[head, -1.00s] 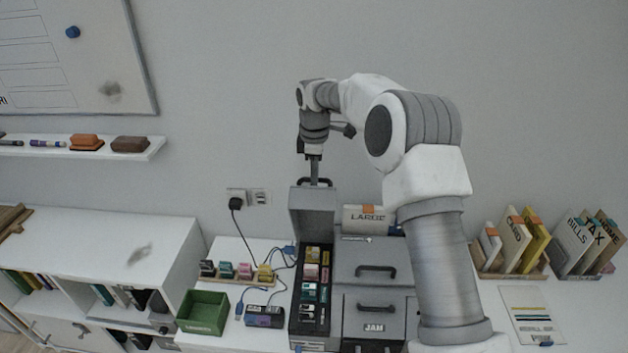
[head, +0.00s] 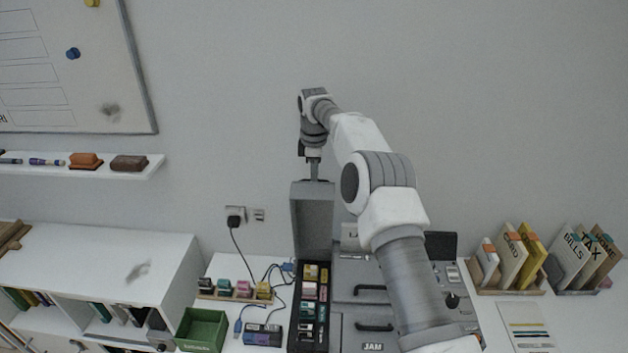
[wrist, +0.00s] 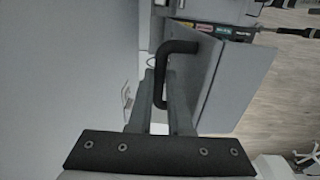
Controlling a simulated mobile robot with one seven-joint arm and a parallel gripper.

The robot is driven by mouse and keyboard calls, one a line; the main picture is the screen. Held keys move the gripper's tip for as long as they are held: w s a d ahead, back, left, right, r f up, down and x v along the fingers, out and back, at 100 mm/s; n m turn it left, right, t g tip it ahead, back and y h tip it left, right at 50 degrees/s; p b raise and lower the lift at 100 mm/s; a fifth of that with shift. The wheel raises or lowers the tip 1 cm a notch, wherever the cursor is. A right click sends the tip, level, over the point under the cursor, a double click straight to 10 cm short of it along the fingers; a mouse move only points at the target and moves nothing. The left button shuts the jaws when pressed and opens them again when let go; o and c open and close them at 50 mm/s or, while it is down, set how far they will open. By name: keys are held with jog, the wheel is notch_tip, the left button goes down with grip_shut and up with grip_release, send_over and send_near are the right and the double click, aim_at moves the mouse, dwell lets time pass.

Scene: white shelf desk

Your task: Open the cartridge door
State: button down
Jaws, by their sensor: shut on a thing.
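The cartridge door (head: 312,222) is a grey panel standing raised at the back of the printer's left side. Below it the cartridge bay (head: 311,310) is uncovered, with several coloured cartridges in a row. My gripper (head: 314,178) is at the top edge of the door. In the wrist view my gripper (wrist: 163,100) is shut on the door's black handle (wrist: 178,47), and the door panel (wrist: 222,85) also shows there. In the head view the handle is mostly hidden by my gripper.
The grey printer (head: 350,285) has further front handles and a jam label. Left of it are a rack of cartridges (head: 235,290), a green bin (head: 202,329), a loose cartridge (head: 262,335) and cables. File holders (head: 510,258) stand at the right. The wall is close behind.

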jog(key=shift+d+f, duration=0.15)
jog(key=shift+f, duration=0.2)
jog(key=c, duration=0.8)
grip_release()
jog(key=shift+w, duration=0.2)
jog(key=shift+c, duration=0.2)
jog(key=shift+r, duration=0.15)
jog(key=shift+r, duration=0.3)
jog(key=shift+s+r, duration=0.15)
jog(key=shift+r, duration=1.6)
jog(key=shift+s+r, duration=0.15)
jog(key=shift+r, duration=1.55)
jog(key=shift+c, duration=0.4)
